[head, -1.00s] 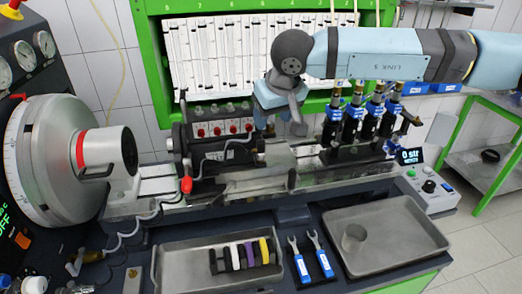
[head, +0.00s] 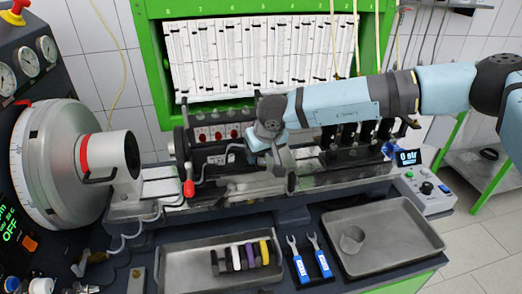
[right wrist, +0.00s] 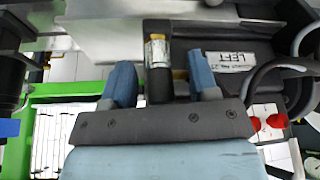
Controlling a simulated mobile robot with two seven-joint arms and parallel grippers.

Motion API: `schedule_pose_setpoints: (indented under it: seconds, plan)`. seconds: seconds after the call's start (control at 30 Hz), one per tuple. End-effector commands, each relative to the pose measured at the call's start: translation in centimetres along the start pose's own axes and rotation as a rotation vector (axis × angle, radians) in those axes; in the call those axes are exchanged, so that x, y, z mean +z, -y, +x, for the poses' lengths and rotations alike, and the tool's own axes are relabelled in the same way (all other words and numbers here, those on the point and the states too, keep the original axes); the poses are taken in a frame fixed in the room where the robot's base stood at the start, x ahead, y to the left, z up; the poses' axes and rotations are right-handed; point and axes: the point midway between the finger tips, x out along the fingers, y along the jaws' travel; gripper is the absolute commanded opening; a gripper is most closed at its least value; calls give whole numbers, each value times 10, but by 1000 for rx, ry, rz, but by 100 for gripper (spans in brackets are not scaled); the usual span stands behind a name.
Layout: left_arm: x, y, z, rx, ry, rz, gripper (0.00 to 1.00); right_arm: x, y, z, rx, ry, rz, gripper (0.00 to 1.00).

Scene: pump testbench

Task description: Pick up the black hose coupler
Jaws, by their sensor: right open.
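My right gripper (head: 273,166) is open over the middle of the bench rail in the head view. In the right wrist view its two blue fingers (right wrist: 160,82) stand on either side of a dark cylindrical piece (right wrist: 159,85) with a silver and yellow band. This piece may be the black hose coupler; I cannot tell for sure, nor whether the fingers touch it. In the head view, the gripper hides that spot. Several small upright pieces, black, white, purple and yellow (head: 264,251), stand in the front metal tray (head: 190,272). My left gripper is not in view.
Black injectors (head: 340,143) stand behind the forearm. Two blue-handled wrenches (head: 313,258) lie between the front tray and the right tray (head: 400,250), which holds a cup (head: 352,239).

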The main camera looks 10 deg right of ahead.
Motion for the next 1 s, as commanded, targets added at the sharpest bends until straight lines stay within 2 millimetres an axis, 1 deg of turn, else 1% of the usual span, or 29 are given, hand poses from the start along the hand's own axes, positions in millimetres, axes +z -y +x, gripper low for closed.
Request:
schedule_pose_setpoints:
  seconds: [0.17, 0.2, 0.27, 0.3, 0.37, 0.4, 0.43, 0.77, 0.87, 1.0]
  plan:
    - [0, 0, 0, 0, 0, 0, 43, 0, 0, 1, 0, -1, 0, 54]
    - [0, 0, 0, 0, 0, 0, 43, 0, 0, 1, 0, -1, 0, 52]
    - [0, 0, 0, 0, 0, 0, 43, 0, 0, 1, 0, -1, 0, 38]
    - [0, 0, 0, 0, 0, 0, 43, 0, 0, 1, 0, -1, 0, 29]
    - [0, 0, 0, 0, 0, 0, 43, 0, 0, 0, 0, -1, 0, 15]
    - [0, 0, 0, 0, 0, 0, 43, 0, 0, 0, 0, -1, 0, 6]
    - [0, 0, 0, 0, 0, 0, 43, 0, 0, 0, 0, -1, 0, 0]
    - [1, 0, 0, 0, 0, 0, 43, -1, 0, -1, 0, -2, 0, 0]
    - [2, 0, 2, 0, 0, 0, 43, -3, 0, -6, -1, -3, 0, 0]
    - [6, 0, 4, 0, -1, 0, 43, -8, 0, -19, -1, -4, 0, 0]
